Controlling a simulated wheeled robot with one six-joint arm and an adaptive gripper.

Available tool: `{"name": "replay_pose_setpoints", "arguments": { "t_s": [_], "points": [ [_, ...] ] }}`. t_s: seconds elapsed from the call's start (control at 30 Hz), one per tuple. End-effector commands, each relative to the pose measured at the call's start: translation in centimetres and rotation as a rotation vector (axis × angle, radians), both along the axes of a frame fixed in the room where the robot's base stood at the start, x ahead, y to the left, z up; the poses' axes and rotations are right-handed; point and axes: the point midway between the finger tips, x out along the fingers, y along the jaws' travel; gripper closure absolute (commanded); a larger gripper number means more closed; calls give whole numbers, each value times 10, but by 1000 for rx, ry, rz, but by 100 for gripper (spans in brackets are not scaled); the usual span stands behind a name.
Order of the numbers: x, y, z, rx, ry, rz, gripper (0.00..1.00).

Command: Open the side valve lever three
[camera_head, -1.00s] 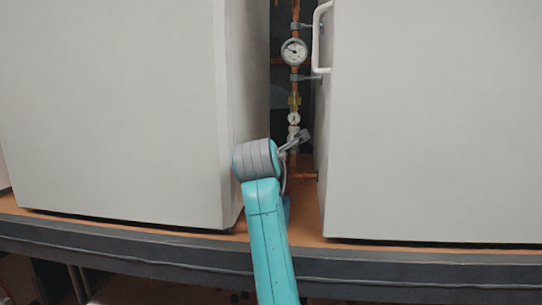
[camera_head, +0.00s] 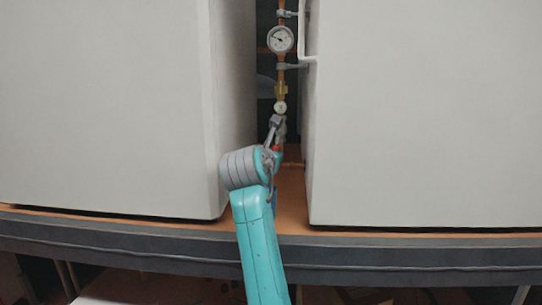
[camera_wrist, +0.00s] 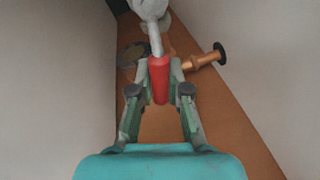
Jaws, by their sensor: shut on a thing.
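The side valve lever (camera_wrist: 159,82) has a red handle on a pale metal stem. In the wrist view the stem runs up to a grey-white valve body (camera_wrist: 150,8). My gripper (camera_wrist: 160,72) is shut on the red handle, with one finger on each side of it. In the head view only a small red bit (camera_head: 276,148) of the handle shows by the end of my arm, in the gap between two white cabinets. My arm hides most of the gripper there. No number on the lever can be read.
White cabinets stand close on the left (camera_head: 110,110) and right (camera_head: 430,110), leaving a narrow gap. A copper pipe with a round gauge (camera_head: 281,40) rises behind. A brass-coloured fitting with a black end (camera_wrist: 207,60) lies right of the lever. An orange-brown shelf (camera_head: 292,205) is below.

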Motion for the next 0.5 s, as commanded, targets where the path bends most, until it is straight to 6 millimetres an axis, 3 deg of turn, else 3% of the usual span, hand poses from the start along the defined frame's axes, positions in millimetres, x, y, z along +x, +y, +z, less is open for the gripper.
{"name": "replay_pose_setpoints", "arguments": {
  "t_s": [0.47, 0.5],
  "points": [
    [0, -1, -2, -13, 5, -1, 100],
    [0, -1, -2, -13, 5, -1, 74]
  ]
}}
